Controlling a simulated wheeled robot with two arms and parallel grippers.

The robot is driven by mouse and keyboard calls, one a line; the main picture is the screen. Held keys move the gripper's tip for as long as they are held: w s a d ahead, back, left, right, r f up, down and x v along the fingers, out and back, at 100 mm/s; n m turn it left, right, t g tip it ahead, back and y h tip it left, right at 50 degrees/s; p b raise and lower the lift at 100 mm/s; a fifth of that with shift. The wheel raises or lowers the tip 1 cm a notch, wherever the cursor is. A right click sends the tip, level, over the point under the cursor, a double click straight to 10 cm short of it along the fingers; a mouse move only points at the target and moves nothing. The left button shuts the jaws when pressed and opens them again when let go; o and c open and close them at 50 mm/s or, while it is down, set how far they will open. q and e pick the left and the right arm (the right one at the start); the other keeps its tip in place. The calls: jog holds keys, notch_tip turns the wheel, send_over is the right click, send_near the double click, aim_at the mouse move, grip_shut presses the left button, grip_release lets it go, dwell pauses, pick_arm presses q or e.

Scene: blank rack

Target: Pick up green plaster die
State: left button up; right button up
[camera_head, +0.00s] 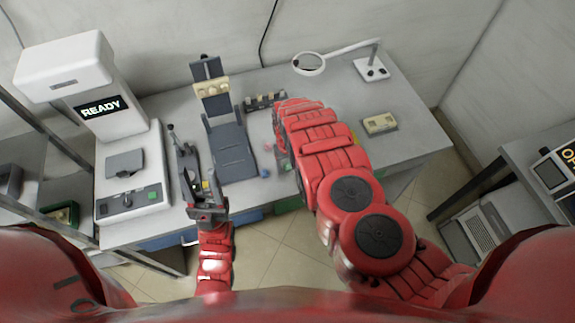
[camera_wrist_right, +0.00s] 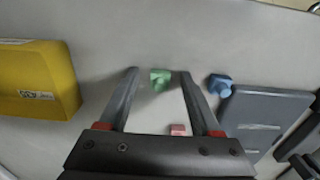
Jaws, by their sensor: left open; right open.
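The green plaster die (camera_wrist_right: 160,80) lies on the grey table in the right wrist view. It shows between the two fingertips of my right gripper (camera_wrist_right: 160,75), which is open with nothing held. I cannot tell how far the fingertips are above the table. In the head view, my right arm covers most of the right gripper (camera_head: 282,155), and the die is not clearly visible. My left gripper (camera_head: 190,160) is open over the left part of the table, beside the dark grey stand.
A blue piece (camera_wrist_right: 220,86) lies right of the die, near a dark grey plate (camera_wrist_right: 262,115). A pink block (camera_wrist_right: 178,129) lies between the fingers, nearer the palm. A yellow box (camera_wrist_right: 38,78) stands at left.

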grip_shut()
dwell(0.3)
jog(key=shift+w+r, duration=0.1)
